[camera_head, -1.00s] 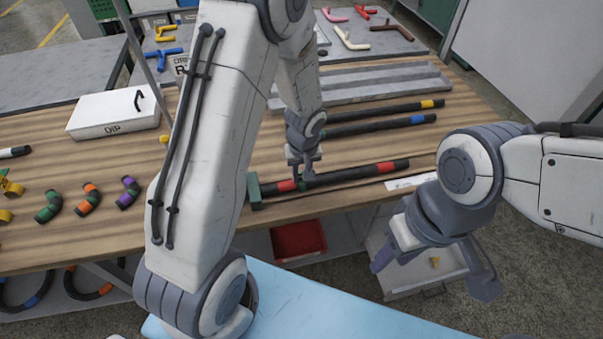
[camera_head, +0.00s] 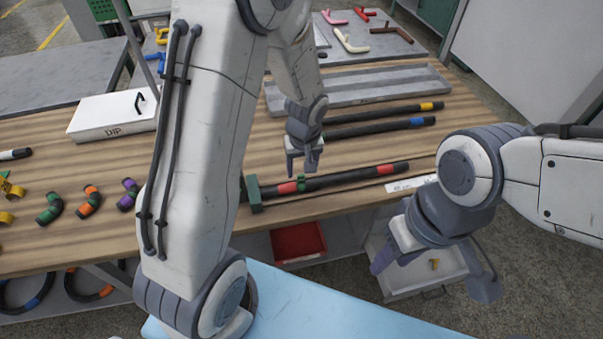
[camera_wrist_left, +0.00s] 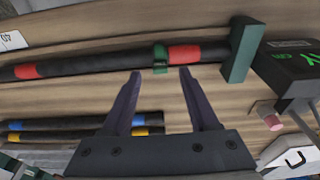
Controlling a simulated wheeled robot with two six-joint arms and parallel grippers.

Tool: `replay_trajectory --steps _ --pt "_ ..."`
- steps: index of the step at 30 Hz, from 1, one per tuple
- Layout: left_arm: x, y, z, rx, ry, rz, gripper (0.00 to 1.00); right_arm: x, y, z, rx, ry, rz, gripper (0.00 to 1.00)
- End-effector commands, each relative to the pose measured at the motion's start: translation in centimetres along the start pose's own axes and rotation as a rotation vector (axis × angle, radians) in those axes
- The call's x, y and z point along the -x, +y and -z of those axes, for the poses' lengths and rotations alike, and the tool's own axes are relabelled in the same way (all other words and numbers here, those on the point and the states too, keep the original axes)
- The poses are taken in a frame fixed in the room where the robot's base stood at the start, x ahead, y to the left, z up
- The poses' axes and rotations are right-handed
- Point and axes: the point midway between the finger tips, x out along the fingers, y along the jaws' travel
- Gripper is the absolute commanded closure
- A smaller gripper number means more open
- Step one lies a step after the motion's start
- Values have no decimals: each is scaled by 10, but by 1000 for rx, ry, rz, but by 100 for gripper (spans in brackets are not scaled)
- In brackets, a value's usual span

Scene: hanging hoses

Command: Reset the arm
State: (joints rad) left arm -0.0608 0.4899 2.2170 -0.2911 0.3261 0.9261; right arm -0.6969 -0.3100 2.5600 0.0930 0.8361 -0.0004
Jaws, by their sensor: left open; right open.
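My left gripper (camera_head: 304,165) is open and empty above the wooden table, just behind a black hose with red bands (camera_head: 340,180). In the left wrist view its two fingers (camera_wrist_left: 158,75) stand apart, with the same hose (camera_wrist_left: 105,61) ahead of the tips. A green clip (camera_wrist_left: 160,58) sits on the hose near one red band. The hose's end meets a green block (camera_head: 252,194). My right gripper (camera_head: 436,272) is open and empty in front of the table, over a white tray cart.
Hoses with a yellow band (camera_head: 385,111) and a blue band (camera_head: 380,127) lie behind. A white DIP box (camera_head: 112,117) and several banded short elbows (camera_head: 88,200) are at left. A grey channelled tray (camera_head: 360,84) lies at the back. A red bin (camera_head: 298,241) sits below.

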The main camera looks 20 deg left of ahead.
Motion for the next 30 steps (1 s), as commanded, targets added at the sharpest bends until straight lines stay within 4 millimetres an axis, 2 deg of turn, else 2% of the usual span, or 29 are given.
replay_trajectory --steps 1,3,9,17,20,23,26,27,30 --pt "13 1 0 0 4 -4 40 2 0 0 0 0 0 55" --pt "26 1 1 0 4 -4 40 2 0 0 0 0 0 55" --pt "53 1 0 -1 2 -2 40 2 0 0 0 0 0 55" --pt "62 0 -1 -2 -1 0 40 2 0 0 0 0 0 55" --pt "70 5 -11 -55 -4 -7 40 2 0 0 0 0 0 55" --pt "94 17 -45 -217 -16 -27 40 2 0 0 0 0 0 55" --pt "126 25 -99 -473 -39 -62 40 2 0 0 0 0 0 55" --pt "138 24 -122 -582 -51 -78 40 2 0 0 0 0 0 55" --pt "160 14 -174 -837 -81 -118 40 2 0 0 0 0 0 55"
